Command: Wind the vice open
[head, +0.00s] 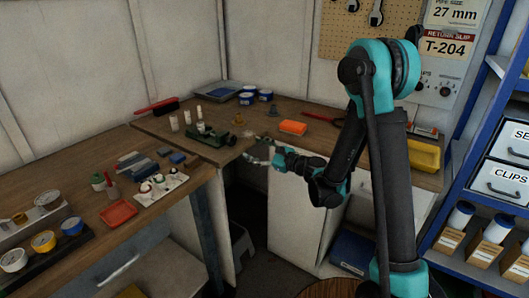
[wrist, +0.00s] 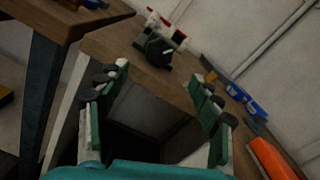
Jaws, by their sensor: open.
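The green vice (head: 208,136) sits on the wooden bench near its front edge, at the corner of the benches. In the wrist view its dark end (wrist: 158,52) faces me, beyond and between my fingertips. Its handle and how far its jaws stand apart are too small and dark to make out. My gripper (head: 256,151) is open and empty, to the right of the vice and apart from it, by the bench's front edge. In the wrist view both fingers of my gripper (wrist: 158,74) are spread with nothing between them.
An orange box (head: 293,127) lies on the bench right of the vice, with blue tins (head: 265,95) behind. Small white cylinders (head: 187,117) stand left of the vice. A red tray (head: 118,212) is on the left bench. An open dark gap lies below the bench edge.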

